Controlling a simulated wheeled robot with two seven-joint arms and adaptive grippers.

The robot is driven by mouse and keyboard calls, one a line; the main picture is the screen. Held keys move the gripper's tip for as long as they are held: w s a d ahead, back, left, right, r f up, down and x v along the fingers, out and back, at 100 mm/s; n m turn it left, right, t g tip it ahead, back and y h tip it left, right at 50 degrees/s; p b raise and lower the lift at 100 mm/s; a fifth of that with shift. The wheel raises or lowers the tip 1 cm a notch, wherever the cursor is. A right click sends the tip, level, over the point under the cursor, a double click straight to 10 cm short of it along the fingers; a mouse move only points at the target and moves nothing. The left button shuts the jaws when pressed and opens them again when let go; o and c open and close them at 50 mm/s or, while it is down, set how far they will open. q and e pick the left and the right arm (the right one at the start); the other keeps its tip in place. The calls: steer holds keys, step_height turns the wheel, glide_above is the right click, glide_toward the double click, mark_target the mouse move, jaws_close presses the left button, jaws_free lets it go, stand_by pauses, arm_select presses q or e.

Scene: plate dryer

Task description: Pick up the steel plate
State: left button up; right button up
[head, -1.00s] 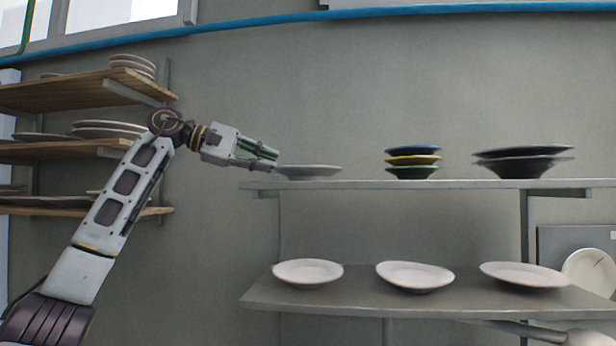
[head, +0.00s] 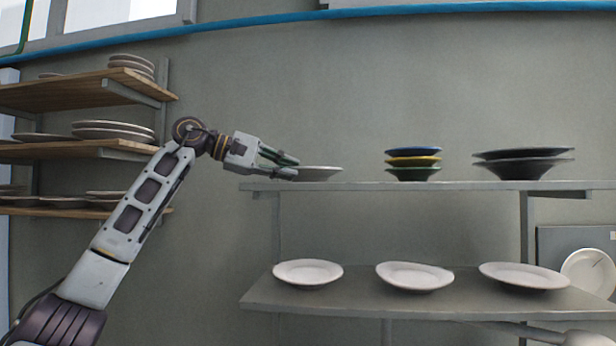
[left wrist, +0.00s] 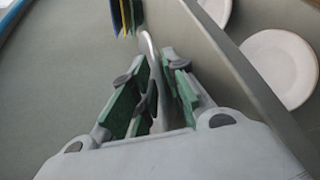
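The steel plate (head: 320,173) is a shallow grey plate lying at the left end of the upper metal shelf. My left gripper (head: 290,167) is at the plate's left rim, with one finger above the other and its tips covering that rim. In the left wrist view the plate (left wrist: 148,48) shows as a thin edge-on strip running between the two green-padded fingers (left wrist: 156,72). Gaps show between the strip and the fingers, so the gripper looks open around the rim. My right gripper is not in view.
The upper shelf (head: 450,186) also bears a stack of blue, yellow and green bowls (head: 413,162) and a stack of dark dishes (head: 522,165). White plates (head: 308,271) stand on the lower shelf (head: 350,300). Wooden shelves (head: 70,150) with plates are at the left.

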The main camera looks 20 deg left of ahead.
arm_select(q)
steer(key=shift+c, duration=0.2)
jaws_close()
steer(key=shift+a, duration=0.1)
steer(key=shift+s+r, duration=0.1)
steer(key=shift+r, duration=0.05)
stand_by(0.3)
steer(key=shift+r, duration=0.1)
